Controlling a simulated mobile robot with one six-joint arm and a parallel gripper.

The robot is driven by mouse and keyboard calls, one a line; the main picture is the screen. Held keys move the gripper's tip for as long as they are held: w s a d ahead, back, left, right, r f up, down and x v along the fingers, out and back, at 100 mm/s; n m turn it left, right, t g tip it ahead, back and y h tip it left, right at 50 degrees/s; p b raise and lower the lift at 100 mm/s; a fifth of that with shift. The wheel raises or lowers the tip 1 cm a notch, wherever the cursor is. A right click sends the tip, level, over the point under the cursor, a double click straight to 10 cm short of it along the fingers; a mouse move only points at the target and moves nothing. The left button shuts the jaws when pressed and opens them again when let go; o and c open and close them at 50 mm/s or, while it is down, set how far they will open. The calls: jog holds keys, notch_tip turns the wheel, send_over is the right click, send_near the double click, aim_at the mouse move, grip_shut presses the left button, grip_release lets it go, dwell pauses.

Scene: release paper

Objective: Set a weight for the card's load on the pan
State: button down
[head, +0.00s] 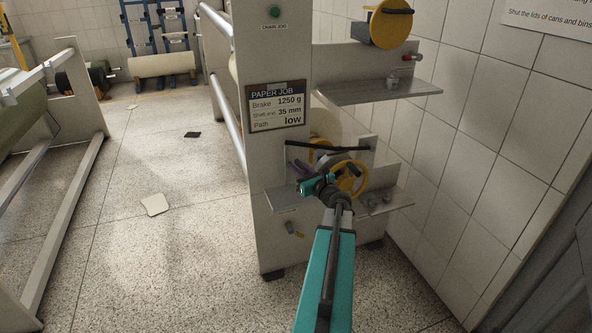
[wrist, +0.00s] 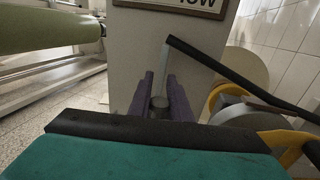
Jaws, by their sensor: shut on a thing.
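The card (head: 276,106) on the machine's post reads brake 1250 g, shaft 35 mm, path low. My gripper (head: 303,169) is at the lower brake, in front of the post. In the wrist view its purple fingers (wrist: 160,98) are shut on a small grey cylindrical weight (wrist: 159,103). A black lever (head: 326,147) crosses above the gripper; it also shows in the wrist view (wrist: 228,72). A thin pale rod (wrist: 165,68) hangs from the lever's left end, down behind the weight. I cannot make out the pan; whether the weight touches anything is unclear.
The lower yellow brake wheel (head: 352,178) is just right of my gripper. A lower shelf (head: 283,200) sticks out below, with small metal pieces (head: 377,203) at its right. An upper shelf (head: 345,93) and upper yellow wheel (head: 390,25) are above. The tiled wall closes the right side.

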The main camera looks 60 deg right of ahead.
jog(key=shift+w+d, duration=0.65)
jog(key=shift+d, duration=0.2)
jog(key=shift+w+d, duration=0.6)
jog(key=shift+d, duration=0.25)
jog(key=shift+f, duration=0.1)
jog(key=shift+f+b, duration=0.3)
jog(key=shift+f, duration=1.45)
jog(key=shift+f, duration=0.1)
jog(key=c, duration=1.6)
grip_release()
jog(key=shift+c, duration=0.2)
jog(key=v, duration=1.2)
